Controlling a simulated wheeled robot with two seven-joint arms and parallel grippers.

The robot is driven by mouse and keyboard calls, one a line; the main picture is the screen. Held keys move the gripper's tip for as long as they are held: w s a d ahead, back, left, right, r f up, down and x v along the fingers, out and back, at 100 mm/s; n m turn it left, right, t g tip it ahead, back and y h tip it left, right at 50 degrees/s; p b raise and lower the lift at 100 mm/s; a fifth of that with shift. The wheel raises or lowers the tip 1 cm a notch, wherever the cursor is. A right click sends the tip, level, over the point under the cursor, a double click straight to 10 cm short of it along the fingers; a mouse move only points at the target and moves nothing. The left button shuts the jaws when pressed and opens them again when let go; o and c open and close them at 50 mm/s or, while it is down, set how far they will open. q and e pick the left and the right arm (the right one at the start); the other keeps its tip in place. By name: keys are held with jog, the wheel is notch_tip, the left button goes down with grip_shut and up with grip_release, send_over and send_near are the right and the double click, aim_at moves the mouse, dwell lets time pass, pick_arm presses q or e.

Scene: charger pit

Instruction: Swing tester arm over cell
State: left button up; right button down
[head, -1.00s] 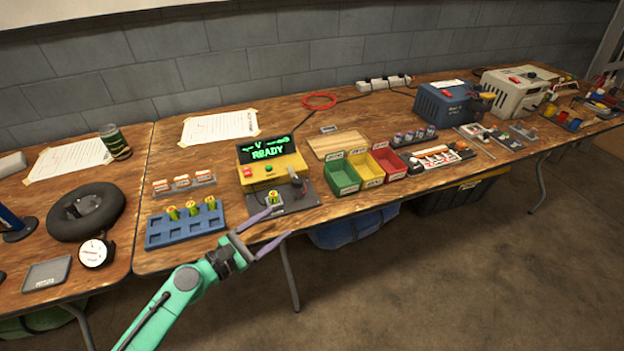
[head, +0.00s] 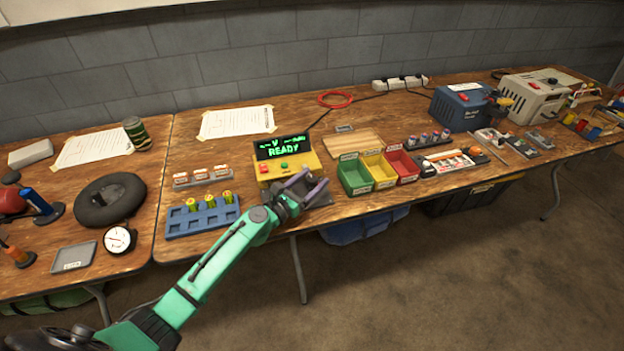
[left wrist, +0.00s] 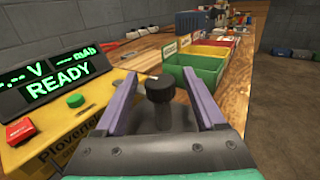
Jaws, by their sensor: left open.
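The yellow tester (head: 266,174) stands on the middle table, and its green display (head: 284,148) reads READY. It also fills the left of the left wrist view (left wrist: 45,150), with a red and a green button. My left gripper (head: 311,184) is over the tester's dark base plate (head: 322,198). In the left wrist view, its open purple fingers (left wrist: 160,74) stand on either side of a black knob (left wrist: 160,90) on a dark post, apart from it. The cell in the tester is hidden by my gripper. My right gripper is not in view.
A blue rack (head: 185,226) with several yellow-green cells is left of the tester. Green (head: 356,181), yellow (head: 383,175) and red (head: 405,168) bins stand to the right. A wooden board (head: 352,143) lies behind them. A gauge (head: 118,239) is on the left table.

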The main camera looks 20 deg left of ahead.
pick_arm(q)
grip_shut()
dwell(1.4)
